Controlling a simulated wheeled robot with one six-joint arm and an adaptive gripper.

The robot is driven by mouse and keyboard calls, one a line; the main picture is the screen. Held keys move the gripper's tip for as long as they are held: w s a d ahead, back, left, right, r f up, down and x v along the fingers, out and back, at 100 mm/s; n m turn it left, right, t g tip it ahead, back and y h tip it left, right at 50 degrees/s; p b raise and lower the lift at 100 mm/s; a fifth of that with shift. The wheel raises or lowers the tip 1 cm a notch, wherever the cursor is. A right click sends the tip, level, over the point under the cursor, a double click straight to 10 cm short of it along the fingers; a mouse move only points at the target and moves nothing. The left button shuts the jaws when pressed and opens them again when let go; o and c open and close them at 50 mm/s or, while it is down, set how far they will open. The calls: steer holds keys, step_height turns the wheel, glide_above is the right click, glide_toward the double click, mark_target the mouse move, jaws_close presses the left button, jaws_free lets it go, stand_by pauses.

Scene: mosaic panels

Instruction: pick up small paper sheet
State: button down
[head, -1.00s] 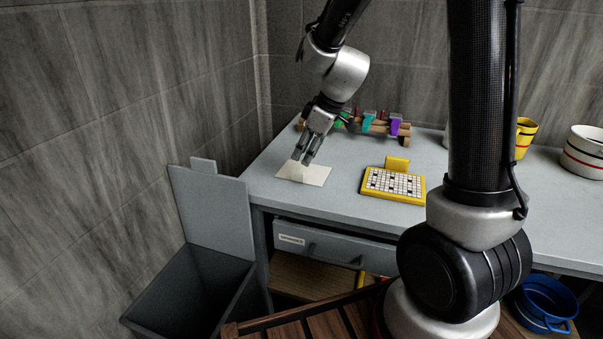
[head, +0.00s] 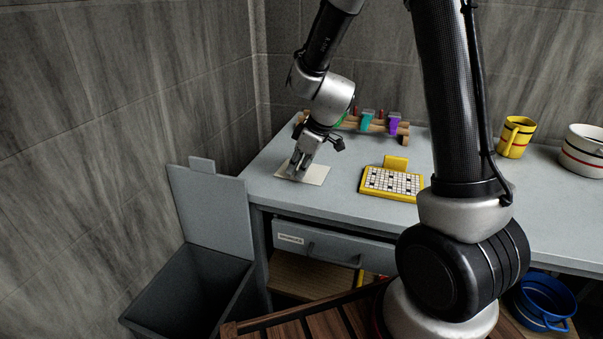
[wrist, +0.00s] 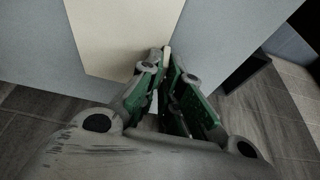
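The small paper sheet (head: 316,173) is cream-coloured and lies on the grey table near its front left corner. It also shows at the top of the wrist view (wrist: 120,35). My gripper (head: 294,177) points down with its fingertips at the left part of the sheet. In the wrist view, the green-padded fingers (wrist: 165,62) are close together at the sheet's edge, with a narrow dark gap between the pads. Whether the edge of the sheet is pinched between the tips is not clear. The sheet looks flat on the table.
A yellow-framed crossword board (head: 393,183) lies right of the sheet. A wooden rack with coloured pieces (head: 367,122) stands behind. A yellow mug (head: 515,137) and a white pot (head: 582,152) are at the right. A grey open bin (head: 207,218) stands left of the table.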

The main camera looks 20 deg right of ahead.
steer(key=shift+r, duration=0.1)
step_height(320, 180, up, 10)
stand_by(0.5)
stand_by(0.4)
stand_by(0.5)
